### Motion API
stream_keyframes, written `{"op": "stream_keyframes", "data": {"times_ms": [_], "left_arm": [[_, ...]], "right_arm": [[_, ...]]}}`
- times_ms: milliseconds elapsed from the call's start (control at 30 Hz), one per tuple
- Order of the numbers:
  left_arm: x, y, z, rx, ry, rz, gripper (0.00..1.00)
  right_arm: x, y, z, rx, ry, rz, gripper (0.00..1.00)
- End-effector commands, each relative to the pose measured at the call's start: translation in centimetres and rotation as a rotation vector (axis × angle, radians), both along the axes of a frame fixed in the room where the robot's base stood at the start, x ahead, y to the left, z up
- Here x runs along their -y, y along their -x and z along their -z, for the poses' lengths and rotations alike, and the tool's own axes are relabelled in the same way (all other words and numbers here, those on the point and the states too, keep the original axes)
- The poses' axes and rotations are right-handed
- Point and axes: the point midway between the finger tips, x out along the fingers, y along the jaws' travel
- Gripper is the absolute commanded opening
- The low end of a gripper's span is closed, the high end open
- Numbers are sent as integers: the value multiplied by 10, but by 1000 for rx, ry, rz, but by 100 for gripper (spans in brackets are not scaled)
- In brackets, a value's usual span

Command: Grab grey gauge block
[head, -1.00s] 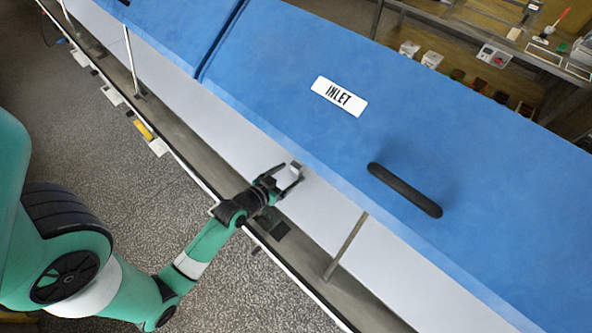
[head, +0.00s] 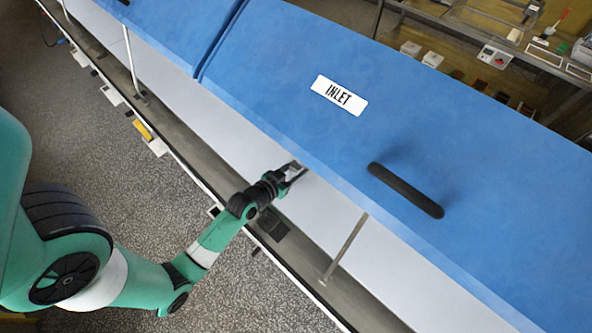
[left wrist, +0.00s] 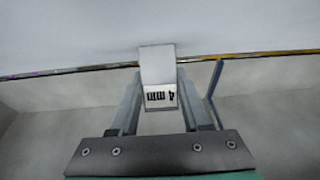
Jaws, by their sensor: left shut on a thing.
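The block's far end reaches toward a thin dark slit. I cannot tell whether it touches anything there. My right gripper is not in view.
The blue hood (head: 290,60) bears an INLET label (head: 339,95) and a black handle (head: 405,190). A metal strut (head: 345,247) stands right of the gripper. Shelves with small items (head: 497,57) are at the back right.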

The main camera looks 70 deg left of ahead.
Motion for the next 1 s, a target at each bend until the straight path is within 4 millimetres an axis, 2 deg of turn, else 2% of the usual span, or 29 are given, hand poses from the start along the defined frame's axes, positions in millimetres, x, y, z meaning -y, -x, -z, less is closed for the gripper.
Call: {"op": "stream_keyframes", "data": {"times_ms": [200, 333, 500, 567, 733, 767, 900, 1000], "left_arm": [[0, 0, -1, 1, 0, 0, 0], [0, 0, -9, 0, -1, 0, 0], [0, 1, -39, 3, -1, 0, 0], [5, 14, -52, 1, -1, -2, 0], [19, 52, -100, 2, 0, -4, 0], [23, 63, -98, -2, 2, -6, 0], [37, 100, -113, -1, 4, -10, 0], [44, 118, -121, -2, 3, -7, 0]], "right_arm": [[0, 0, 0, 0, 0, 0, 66], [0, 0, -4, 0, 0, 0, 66], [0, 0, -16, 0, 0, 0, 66], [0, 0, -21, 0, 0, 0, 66], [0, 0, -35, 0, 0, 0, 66], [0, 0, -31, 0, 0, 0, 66], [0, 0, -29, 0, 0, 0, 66], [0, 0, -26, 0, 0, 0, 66]]}}
